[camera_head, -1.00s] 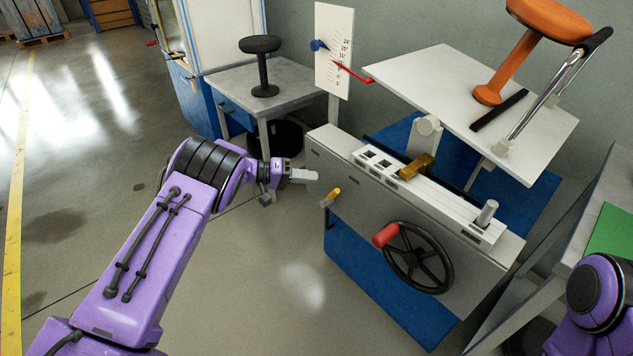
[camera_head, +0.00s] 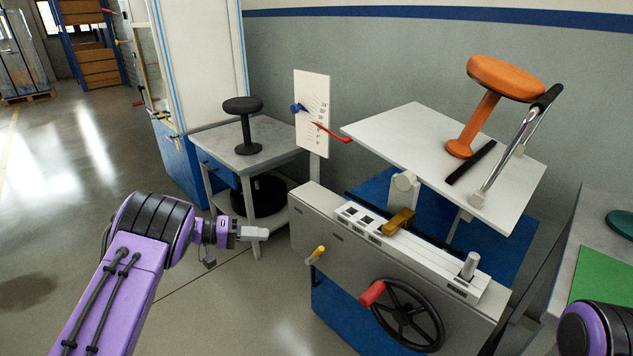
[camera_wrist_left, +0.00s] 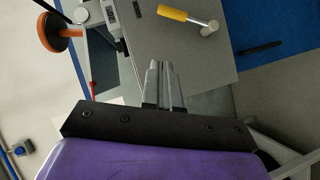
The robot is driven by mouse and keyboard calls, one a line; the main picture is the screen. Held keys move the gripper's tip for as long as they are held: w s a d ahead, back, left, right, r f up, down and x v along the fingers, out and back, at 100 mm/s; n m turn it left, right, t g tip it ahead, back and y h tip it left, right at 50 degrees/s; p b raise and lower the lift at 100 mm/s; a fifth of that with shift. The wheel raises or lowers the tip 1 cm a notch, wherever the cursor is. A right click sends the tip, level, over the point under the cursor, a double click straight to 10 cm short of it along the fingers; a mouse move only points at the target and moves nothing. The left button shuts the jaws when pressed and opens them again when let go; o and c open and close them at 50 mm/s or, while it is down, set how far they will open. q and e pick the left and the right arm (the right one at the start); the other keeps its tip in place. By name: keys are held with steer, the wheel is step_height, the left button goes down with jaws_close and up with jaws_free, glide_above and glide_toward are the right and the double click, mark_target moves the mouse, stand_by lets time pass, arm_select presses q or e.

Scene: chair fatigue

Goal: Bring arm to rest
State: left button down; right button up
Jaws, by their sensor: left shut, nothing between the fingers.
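My left arm is purple with black joint rings and comes in from the left in the head view. My left gripper (camera_head: 254,233) is shut and empty, in the air left of the grey test machine (camera_head: 345,258). It also shows in the left wrist view (camera_wrist_left: 160,68), its two fingers together. The yellow-handled lever (camera_head: 316,254) on the machine is to the right of the fingers, apart from them. Of my right arm only a purple and black part shows at the bottom right; its gripper is out of view.
The machine carries a red-knobbed handwheel (camera_head: 408,314) and a tilted white plate (camera_head: 400,135) with an orange stool (camera_head: 484,110). A dial board (camera_head: 312,105) stands behind. A black stool (camera_head: 243,125) stands on a side table (camera_head: 215,140). Floor at the left is open.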

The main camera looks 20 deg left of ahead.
arm_select(q)
steer(key=s+a+f+n+t+y, duration=0.15)
steer(key=a+f+t+y, duration=0.25)
steer(key=f+t+y, duration=0.5)
steer(key=s+f+n+g+y, duration=0.2)
steer(key=s+f+g+y, duration=0.3)
steer(key=s+f, duration=0.6)
steer(key=s+d+f+n+g+y, duration=0.1)
steer(key=s+d+f+g, duration=0.15)
steer(key=s, duration=0.75)
steer(key=s+d+f+g+y, duration=0.1)
steer(key=s+d+g, duration=0.15)
steer(key=s, duration=0.65)
steer(key=s+d+f+n+g+y, duration=0.1)
steer(key=s+d+g, duration=0.15)
steer(key=s, duration=0.75)
step_height(320, 180, up, 11)
steer(key=w+p, duration=0.1)
steer(key=p, duration=1.1)
steer(key=shift+a+r+g, duration=0.2)
steer(key=shift+a+g, duration=0.15)
steer(key=shift+a, duration=0.1)
